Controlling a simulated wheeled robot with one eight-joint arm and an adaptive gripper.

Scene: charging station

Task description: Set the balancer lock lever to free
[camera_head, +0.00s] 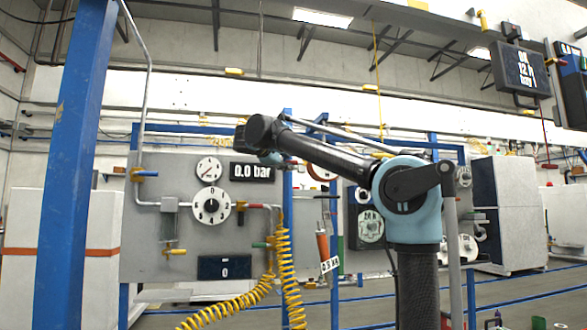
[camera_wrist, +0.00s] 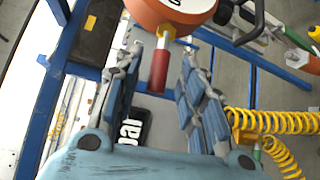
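The balancer is an orange round housing (camera_wrist: 172,12) at the top of the wrist view; part of it also shows in the head view (camera_head: 318,173), behind my arm. A red lever (camera_wrist: 159,73) with a yellow root sticks out from the housing toward my gripper; I take it for the lock lever. My gripper (camera_wrist: 160,66) is open, with one finger on each side of the red lever. A gap shows between the lever and each finger. Any lock or free marking cannot be read. In the head view, the arm's end hides the lever.
A panel (camera_head: 150,235) with gauges and a 0.0 bar display (camera_head: 252,172) stands at left. Yellow coiled hoses (camera_head: 284,270) hang near an orange tool (camera_head: 322,247). A blue post (camera_head: 75,165) stands at far left. A black handle (camera_wrist: 240,22) is right of the housing.

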